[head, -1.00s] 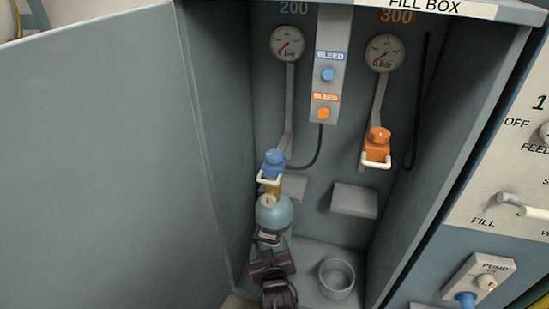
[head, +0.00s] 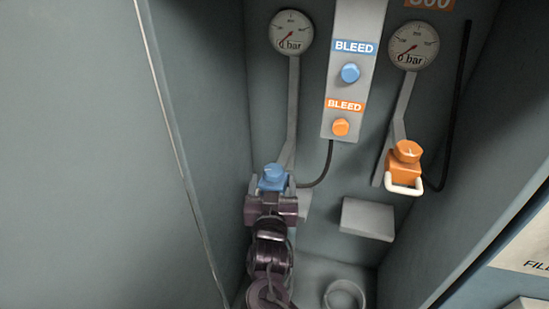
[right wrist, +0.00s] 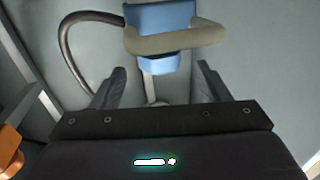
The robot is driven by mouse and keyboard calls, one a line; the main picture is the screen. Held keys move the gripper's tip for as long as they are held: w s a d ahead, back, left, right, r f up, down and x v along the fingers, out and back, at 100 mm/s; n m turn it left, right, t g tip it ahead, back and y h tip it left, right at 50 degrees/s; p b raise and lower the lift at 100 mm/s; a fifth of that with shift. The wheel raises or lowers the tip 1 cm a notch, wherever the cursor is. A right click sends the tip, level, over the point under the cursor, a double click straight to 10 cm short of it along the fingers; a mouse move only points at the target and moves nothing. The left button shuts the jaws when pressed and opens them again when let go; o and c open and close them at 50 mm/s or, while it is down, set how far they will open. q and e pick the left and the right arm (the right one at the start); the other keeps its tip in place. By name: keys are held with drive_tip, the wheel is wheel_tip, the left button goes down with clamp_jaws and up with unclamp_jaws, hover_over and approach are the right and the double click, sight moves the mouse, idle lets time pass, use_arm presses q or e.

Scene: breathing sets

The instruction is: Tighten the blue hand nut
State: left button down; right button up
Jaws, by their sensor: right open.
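The blue hand nut (head: 273,171) sits on top of a blue valve block at the lower end of the left gauge's pipe. My right gripper (head: 272,189) is just below and in front of the blue block in the head view. My arm hides the cylinder below the valve. My left gripper is not in view.
An orange valve (head: 405,168) hangs to the right, with a grey shelf block (head: 367,218) between. Blue (head: 350,73) and orange (head: 341,127) bleed knobs sit on the panel above. A thin dark hose curves right of the blue valve. Cabinet walls close in on both sides.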

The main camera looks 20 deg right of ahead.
sight(274, 163)
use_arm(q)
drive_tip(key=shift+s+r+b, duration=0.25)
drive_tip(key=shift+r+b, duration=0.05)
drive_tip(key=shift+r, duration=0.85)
use_arm(e)
drive_tip(key=x, duration=0.6)
drive_tip(key=shift+w+d+r, duration=0.1)
drive_tip(key=shift+w, duration=0.25)
drive_tip(key=shift+c, duration=0.2)
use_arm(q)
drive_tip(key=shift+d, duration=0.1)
use_arm(e)
drive_tip(key=c, duration=0.9)
